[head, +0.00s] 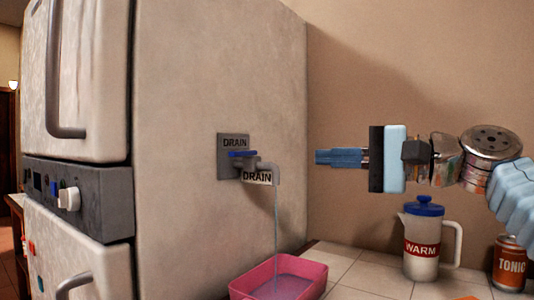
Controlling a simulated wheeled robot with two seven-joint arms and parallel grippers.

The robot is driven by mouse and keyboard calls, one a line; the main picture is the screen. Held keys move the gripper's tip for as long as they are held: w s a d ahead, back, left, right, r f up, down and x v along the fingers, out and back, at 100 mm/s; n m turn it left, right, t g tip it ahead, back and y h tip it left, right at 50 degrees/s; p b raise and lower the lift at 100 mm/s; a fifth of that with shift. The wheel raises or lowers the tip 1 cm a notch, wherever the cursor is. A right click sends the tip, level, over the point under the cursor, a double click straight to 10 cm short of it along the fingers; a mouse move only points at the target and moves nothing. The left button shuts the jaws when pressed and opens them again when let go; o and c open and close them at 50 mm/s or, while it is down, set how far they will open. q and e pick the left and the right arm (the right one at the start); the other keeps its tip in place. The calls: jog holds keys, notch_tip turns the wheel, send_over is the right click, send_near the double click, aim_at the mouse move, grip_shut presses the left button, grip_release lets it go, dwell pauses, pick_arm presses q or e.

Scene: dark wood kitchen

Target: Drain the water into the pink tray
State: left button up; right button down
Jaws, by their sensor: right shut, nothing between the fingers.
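A drain tap (262,174) labelled DRAIN sticks out of the side of the large pale appliance, with a blue handle (243,154) on top. A thin stream of water (277,225) falls from its spout. The pink tray (309,288) stands below the tap, and the stream runs down into it. Some water (282,287) shows in the tray. My right gripper (319,157) is shut and empty, pointing left, to the right of the tap and apart from it. My left gripper is not in view.
The pale appliance (222,75) with door handles and a control panel (75,195) fills the left. A white jug labelled WARM (421,268) with a blue lid and a TONIC can (511,264) stand on the tiled counter (352,270) at the right. A wall is behind.

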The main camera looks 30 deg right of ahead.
jog(key=p, duration=0.1)
send_near(239, 155)
jog(key=shift+m, duration=0.3)
jog(key=x, duration=0.7)
jog(key=shift+w+d, duration=0.15)
jog(key=shift+d, duration=0.15)
jog(key=shift+w+a+p, duration=0.35)
jog(key=shift+w, duration=0.1)
jog(key=shift+a, duration=0.25)
